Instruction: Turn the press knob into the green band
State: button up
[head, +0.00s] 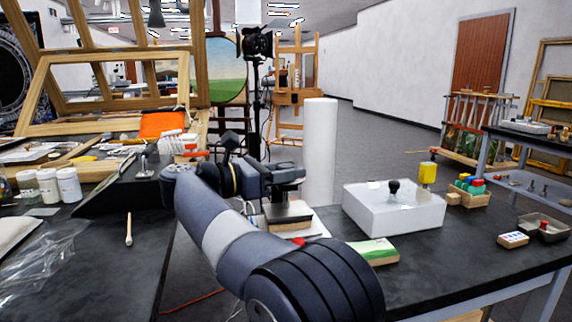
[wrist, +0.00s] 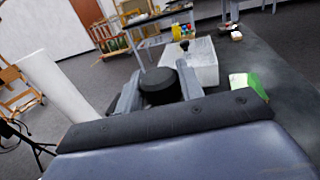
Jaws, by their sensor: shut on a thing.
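My gripper (wrist: 159,80) is shut on a round black knob (wrist: 157,88), with one finger on each side of it in the wrist view. In the head view my gripper (head: 290,174) is above a small press-like stack of dark plate and pale wood (head: 288,212) at the table's left edge. The knob is hidden there behind my gripper and arm. I cannot see a green band or pointer on the dial in either view.
A white box (head: 400,215) with a black-handled piece (head: 393,187) on top stands to the right. A green-and-white block (head: 375,252) lies nearer. A tall white cylinder (head: 320,150) stands behind my gripper. The dark tabletop (head: 450,265) at front right is clear.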

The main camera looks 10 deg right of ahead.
jog(key=shift+r+m+g+p, duration=0.1)
jog(key=shift+m+g+p, duration=0.2)
jog(key=shift+m+g, duration=0.75)
jog(key=shift+g, duration=0.35)
jog(key=o, duration=1)
